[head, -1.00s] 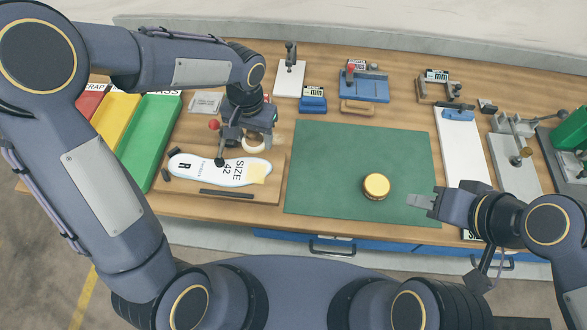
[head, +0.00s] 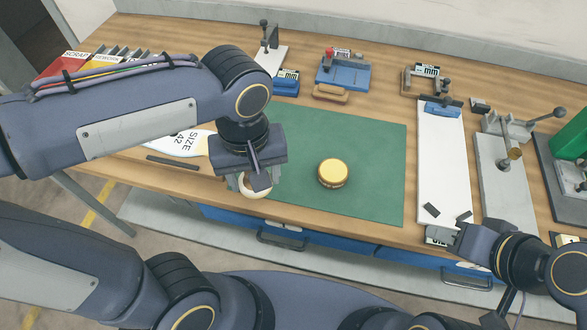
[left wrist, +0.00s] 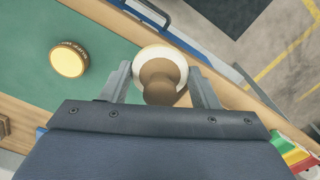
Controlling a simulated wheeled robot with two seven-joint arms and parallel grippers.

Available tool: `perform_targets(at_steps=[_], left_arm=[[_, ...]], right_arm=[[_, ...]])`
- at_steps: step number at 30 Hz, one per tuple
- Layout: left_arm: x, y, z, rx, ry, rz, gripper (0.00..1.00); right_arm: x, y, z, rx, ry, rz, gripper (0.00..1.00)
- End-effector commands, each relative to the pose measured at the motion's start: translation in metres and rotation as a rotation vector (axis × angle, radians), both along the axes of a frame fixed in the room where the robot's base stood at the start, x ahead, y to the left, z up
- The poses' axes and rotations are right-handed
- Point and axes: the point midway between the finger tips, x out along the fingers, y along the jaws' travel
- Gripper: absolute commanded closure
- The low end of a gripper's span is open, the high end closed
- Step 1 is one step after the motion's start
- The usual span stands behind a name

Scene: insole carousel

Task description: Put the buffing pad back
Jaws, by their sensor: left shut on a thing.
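The buffing pad, a pale round pad (head: 256,192) with a brown wooden knob, is held in my left gripper (head: 250,182). In the left wrist view the pad (left wrist: 181,56) and its knob sit between the two grey fingers (left wrist: 160,85). It hangs by the bench's front edge, at the left front corner of the green mat (head: 370,150); its height above the bench is unclear. A round yellow-topped tin (head: 333,172) stands on the mat. My right gripper (head: 446,236) is at the near end of the white board (head: 440,160); its finger gap is unclear.
My left arm hides part of the bench and the insole (head: 185,142) marked SIZE 42. Blue fixtures (head: 342,73) stand behind the mat, and a press-like tool (head: 505,155) is at the right. The mat around the tin is clear.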

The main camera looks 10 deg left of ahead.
Motion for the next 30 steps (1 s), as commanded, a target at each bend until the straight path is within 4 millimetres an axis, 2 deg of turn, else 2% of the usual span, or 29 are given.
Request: perform_targets(at_steps=[7,13,23,27,30], left_arm=[[0.062,-0.010,-0.027,0.003,0.006,-0.001,0.63],[0.095,-0.016,-0.064,0.004,0.006,-0.002,0.63],[0.120,-0.020,-0.093,0.002,0.003,-0.003,0.63],[0.118,-0.020,-0.114,0.002,0.003,-0.002,0.63],[0.118,-0.020,-0.120,0.001,0.000,-0.003,0.63]], right_arm=[[0.000,0.000,0.008,0.000,0.000,0.000,0.64],[0.000,0.000,0.008,0.000,0.000,0.000,0.64],[0.000,0.000,0.010,0.000,0.000,0.000,0.64],[0.000,0.000,0.008,0.000,0.000,0.000,0.64],[0.000,0.000,0.008,0.000,0.000,0.000,0.64]])
